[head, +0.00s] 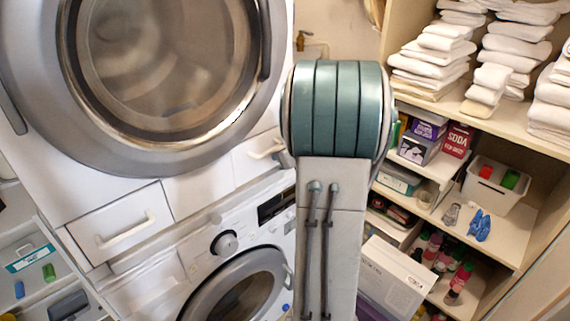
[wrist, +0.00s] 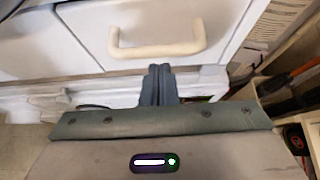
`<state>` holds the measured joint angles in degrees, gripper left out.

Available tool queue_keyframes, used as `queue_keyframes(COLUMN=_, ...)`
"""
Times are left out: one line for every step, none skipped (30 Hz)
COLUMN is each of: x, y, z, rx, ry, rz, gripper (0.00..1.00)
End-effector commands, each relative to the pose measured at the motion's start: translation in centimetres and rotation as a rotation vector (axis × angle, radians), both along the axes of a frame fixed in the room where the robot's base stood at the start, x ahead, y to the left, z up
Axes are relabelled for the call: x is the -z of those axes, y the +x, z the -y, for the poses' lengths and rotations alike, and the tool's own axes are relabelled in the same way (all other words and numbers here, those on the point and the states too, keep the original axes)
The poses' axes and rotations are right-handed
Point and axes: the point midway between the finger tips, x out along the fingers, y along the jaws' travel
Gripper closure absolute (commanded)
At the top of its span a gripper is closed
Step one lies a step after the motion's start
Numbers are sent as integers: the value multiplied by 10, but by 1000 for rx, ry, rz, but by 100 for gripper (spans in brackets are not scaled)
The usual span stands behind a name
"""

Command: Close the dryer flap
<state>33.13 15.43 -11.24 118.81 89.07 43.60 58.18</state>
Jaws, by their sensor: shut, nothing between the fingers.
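The upper machine, apparently the dryer, has a large round grey-rimmed glass door (head: 165,65) at the upper left of the head view. I cannot tell from this angle whether this door is fully shut or slightly ajar. My gripper (wrist: 160,70) shows in the wrist view with its two dark fingers together and nothing between them. It points toward a white panel with a cream bar handle (wrist: 157,45), and its tips appear just below that handle. I cannot tell whether they touch the panel. My arm hides the gripper in the head view.
Below are white drawers with handles (head: 122,232) and a front-loading washer with a round door (head: 245,290). Shelves at the right hold folded white towels (head: 430,60), boxes, bottles and a white bin (head: 495,185). A small-item rack (head: 40,255) stands at the lower left.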

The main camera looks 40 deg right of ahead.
Motion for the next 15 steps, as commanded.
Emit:
queue_keyframes(x=-3, y=4, z=-1, rx=-1, ry=-2, rz=0, gripper=100)
queue_keyframes(x=-4, y=5, z=-1, rx=-1, ry=-2, rz=-1, gripper=100)
queue_keyframes(x=-5, y=7, z=-1, rx=-1, ry=-1, rz=-1, gripper=100)
queue_keyframes(x=-6, y=9, z=-1, rx=-1, ry=-1, rz=-1, gripper=100)
queue_keyframes(x=-7, y=11, z=-2, rx=-1, ry=-1, rz=-1, gripper=100)
queue_keyframes(x=-9, y=13, z=-2, rx=-1, ry=-2, rz=1, gripper=100)
queue_keyframes(x=-10, y=14, z=-2, rx=-2, ry=-2, rz=2, gripper=100)
queue_keyframes(x=-11, y=16, z=-3, rx=-3, ry=-1, rz=3, gripper=100)
queue_keyframes(x=-13, y=18, z=-4, rx=-4, ry=-1, rz=5, gripper=100)
queue_keyframes(x=-14, y=19, z=-4, rx=-5, ry=-1, rz=6, gripper=100)
queue_keyframes(x=-15, y=20, z=-5, rx=-5, ry=-1, rz=7, gripper=100)
queue_keyframes(x=-16, y=21, z=-6, rx=-5, ry=1, rz=9, gripper=100)
queue_keyframes(x=-16, y=22, z=-6, rx=-6, ry=1, rz=10, gripper=100)
queue_keyframes(x=-17, y=23, z=-7, rx=-7, ry=1, rz=10, gripper=100)
queue_keyframes(x=-17, y=23, z=-8, rx=-9, ry=1, rz=11, gripper=100)
